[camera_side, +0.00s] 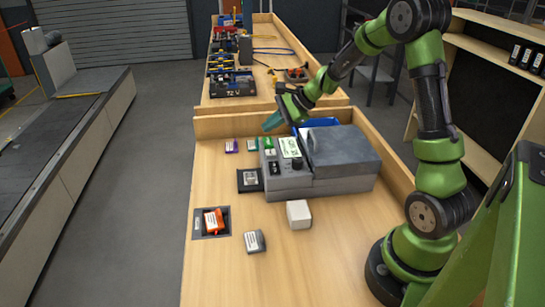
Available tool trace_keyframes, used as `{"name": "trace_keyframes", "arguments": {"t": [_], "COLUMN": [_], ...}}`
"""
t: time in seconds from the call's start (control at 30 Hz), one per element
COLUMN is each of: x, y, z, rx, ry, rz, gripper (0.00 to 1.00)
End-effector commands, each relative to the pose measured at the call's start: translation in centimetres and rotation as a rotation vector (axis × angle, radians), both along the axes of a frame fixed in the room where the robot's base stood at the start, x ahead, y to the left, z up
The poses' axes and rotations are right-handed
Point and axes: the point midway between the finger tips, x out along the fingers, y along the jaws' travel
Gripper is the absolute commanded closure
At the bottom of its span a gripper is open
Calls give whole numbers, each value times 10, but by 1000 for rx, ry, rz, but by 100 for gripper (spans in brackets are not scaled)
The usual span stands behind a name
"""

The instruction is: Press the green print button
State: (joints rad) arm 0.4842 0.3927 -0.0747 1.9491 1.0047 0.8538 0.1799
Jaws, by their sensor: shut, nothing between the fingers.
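The grey label printer (290,182) stands on the wooden bench. A small green patch (269,145) at the back left of its control panel looks like the green print button, but it is too small to be sure. A lit white-green display (290,147) is to its right, and a black knob (297,163) is nearer the front. My gripper (270,123) is shut and empty, with its teal fingertips pointing down to the left. It appears above and behind the green patch, apart from it; the exact height is hard to tell.
Purple (231,146) and teal (252,145) pieces lie left of the printer, near a black pad (250,181). An orange item (213,220) sits on a dark plate; a grey block (254,241) and white cube (299,214) stand in front. A blue bin (318,122) is behind.

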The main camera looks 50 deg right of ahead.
Motion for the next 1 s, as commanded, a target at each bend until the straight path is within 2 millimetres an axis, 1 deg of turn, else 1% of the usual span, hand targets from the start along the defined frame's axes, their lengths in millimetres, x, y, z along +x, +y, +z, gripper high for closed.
{"name": "trace_keyframes", "arguments": {"t": [0.03, 0.2, 0.37, 1.0], "x": [0, 0, 0, 0], "y": [0, 0, 0, 0], "z": [7, 23, 34, 36], "rx": [-1, -2, -1, -1], "ry": [-3, -2, -1, 0], "rz": [-1, 0, 0, -1], "gripper": [100, 100, 100, 100]}}
